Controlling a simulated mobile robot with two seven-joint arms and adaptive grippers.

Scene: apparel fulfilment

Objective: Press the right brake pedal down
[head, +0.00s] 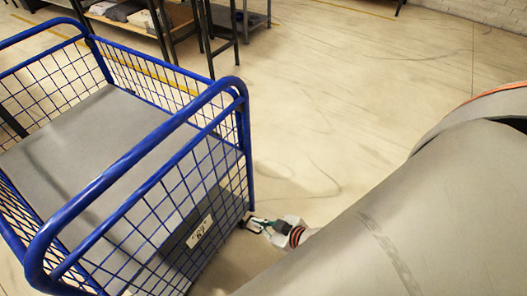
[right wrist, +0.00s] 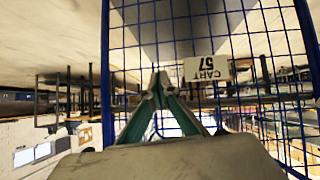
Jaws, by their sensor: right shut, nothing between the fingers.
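A blue wire-mesh cart (head: 215,104) with a grey deck (head: 90,130) fills the left of the head view. Its mesh end wall also shows in the right wrist view (right wrist: 284,42). My right gripper (head: 252,225) is low by the cart's near right corner post. In the right wrist view my right gripper (right wrist: 159,80) is shut and empty, with its fingertips in front of the mesh. I cannot tell whether it touches the cart. I cannot make out the right brake pedal in either view. My left gripper is not in view.
Dark shelving (head: 170,18) with folded clothes stands behind the cart. The floor (head: 340,100) right of the cart is clear.

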